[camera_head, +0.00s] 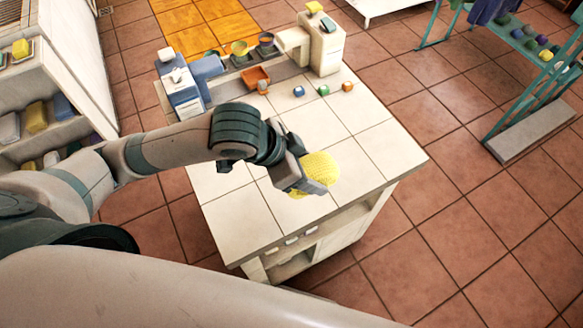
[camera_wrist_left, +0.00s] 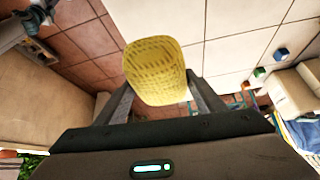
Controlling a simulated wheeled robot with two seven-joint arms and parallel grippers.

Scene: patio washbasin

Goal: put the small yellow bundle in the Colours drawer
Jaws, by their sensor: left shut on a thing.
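The small yellow bundle (camera_head: 320,168) is held above the near right part of the tiled counter in the head view. My left gripper (camera_head: 306,178) is shut on it. In the left wrist view the bundle (camera_wrist_left: 156,72) has a woven texture and sits between the two fingers (camera_wrist_left: 158,98). No drawer with a readable Colours label shows. Small white fronts or handles (camera_head: 300,237) show on the counter's near side, under its top. My right gripper is not in view.
On the tiled counter (camera_head: 225,210) stand small blue, green and orange cubes (camera_head: 323,90), an orange tray (camera_head: 255,77), bowls (camera_head: 239,48) and a blue-and-white box (camera_head: 180,92). A shelf of folded cloths (camera_head: 36,117) is left; a teal rack (camera_head: 500,80) is right.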

